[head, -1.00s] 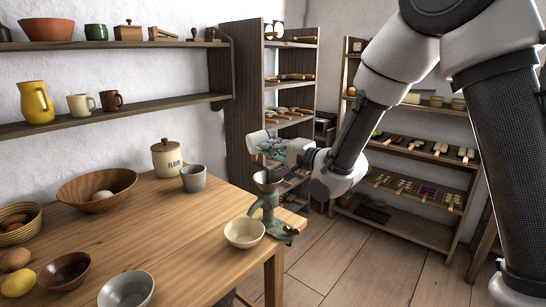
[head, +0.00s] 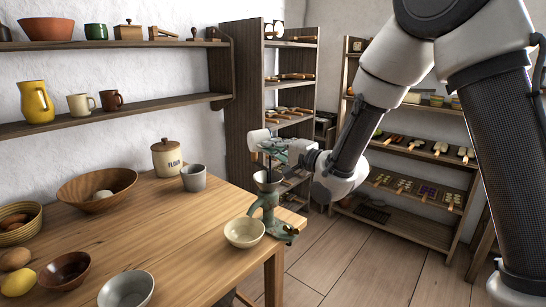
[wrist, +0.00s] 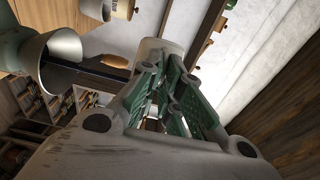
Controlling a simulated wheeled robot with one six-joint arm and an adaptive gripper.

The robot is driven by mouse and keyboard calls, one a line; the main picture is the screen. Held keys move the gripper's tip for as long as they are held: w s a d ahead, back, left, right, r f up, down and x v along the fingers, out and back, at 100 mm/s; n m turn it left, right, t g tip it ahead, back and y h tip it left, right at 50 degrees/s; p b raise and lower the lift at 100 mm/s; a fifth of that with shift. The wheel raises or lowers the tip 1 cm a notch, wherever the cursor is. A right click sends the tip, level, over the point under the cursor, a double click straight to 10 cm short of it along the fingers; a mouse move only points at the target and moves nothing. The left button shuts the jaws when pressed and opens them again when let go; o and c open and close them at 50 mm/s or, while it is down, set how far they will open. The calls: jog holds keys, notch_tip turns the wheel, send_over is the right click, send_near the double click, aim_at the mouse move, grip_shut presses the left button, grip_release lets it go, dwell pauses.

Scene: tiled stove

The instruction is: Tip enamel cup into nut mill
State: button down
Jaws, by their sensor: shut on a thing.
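The enamel cup (head: 257,139), whitish, is held above the nut mill in the head view. My gripper (head: 269,145) is shut on it, with green fingers. In the wrist view the cup (wrist: 160,52) shows pale beyond my fingertips (wrist: 162,75); its mouth and contents are hidden. The nut mill (head: 266,210), green with a grey hopper, stands at the table's right corner. Its hopper (wrist: 64,47) shows at upper left in the wrist view, apart from the cup. I cannot tell exactly how far the cup is tilted.
A cream bowl (head: 244,231) stands beside the mill on the wooden table (head: 190,240). A grey cup (head: 193,178) and a flour jar (head: 167,158) stand farther back. Several bowls, eggs and a lemon fill the left side. Shelves (head: 420,155) stand behind my arm.

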jog(key=shift+w+d+r+m+t+y+p, duration=0.1)
jog(key=shift+d+m+t, duration=0.15)
jog(key=shift+m, duration=0.45)
jog(key=shift+w+d+f+m+t+y+p, duration=0.15)
jog(key=shift+m+t, duration=0.15)
jog(key=shift+m, duration=0.4)
jog(key=shift+w+d+r+m+t+y+p, duration=0.15)
jog(key=shift+d+m+t, duration=0.1)
jog(key=shift+m, duration=0.45)
dwell(1.1)
jog(key=shift+s, duration=0.1)
jog(key=a+n, duration=0.1)
jog(key=n, duration=0.1)
jog(key=s+a+n+g+h, duration=0.1)
jog(key=n, duration=0.1)
jog(key=a+n+g+h, duration=0.1)
jog(key=n, duration=0.2)
jog(key=shift+s+a+f, duration=0.25)
jog(key=shift+s+a, duration=0.05)
jog(key=shift+a, duration=0.05)
jog(key=s+a+f+n+h+b, duration=0.1)
jog(key=s+a+f+n+h, duration=0.2)
jog(key=a+n+h, duration=0.3)
jog(key=shift+a+f+n+h, duration=0.4)
jog(key=shift+a+f+n, duration=0.25)
jog(key=shift+n, duration=1.35)
jog(key=shift+a+r, duration=0.1)
